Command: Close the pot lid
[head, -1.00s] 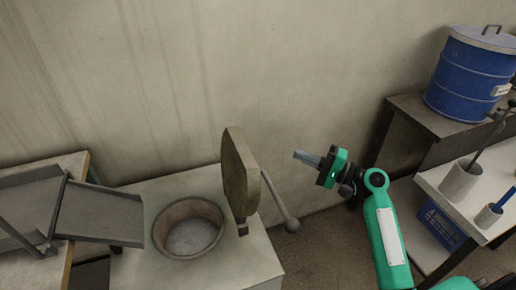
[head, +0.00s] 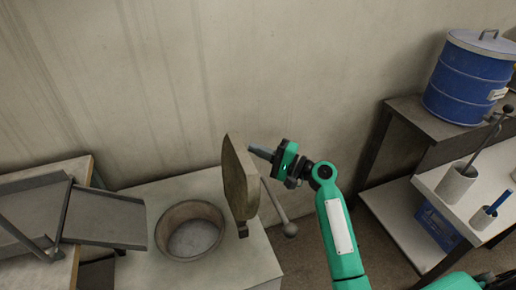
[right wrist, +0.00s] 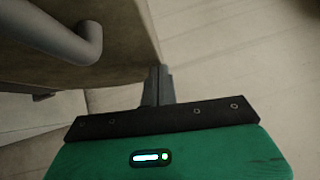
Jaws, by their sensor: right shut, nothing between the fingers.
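The pot (head: 190,230) is a round, brownish open vessel set in the pale block at lower centre-left of the head view. Its lid (head: 239,180) stands upright, open, at the pot's right side. A grey bar handle with a ball end (head: 290,230) sticks out from the lid's right side. My right gripper (head: 262,153) is shut and empty, close to the right of the lid's upper part. In the right wrist view its fingertips (right wrist: 158,75) are beside the lid's edge (right wrist: 140,30), with the grey handle (right wrist: 75,40) at upper left. I cannot tell whether they touch the lid. My left gripper is not in view.
A grey metal chute (head: 105,218) lies left of the pot, beside a wooden-edged table. At right are a blue drum (head: 470,80) on a dark table and a white shelf with a grey cylinder (head: 455,185). A plain wall stands behind.

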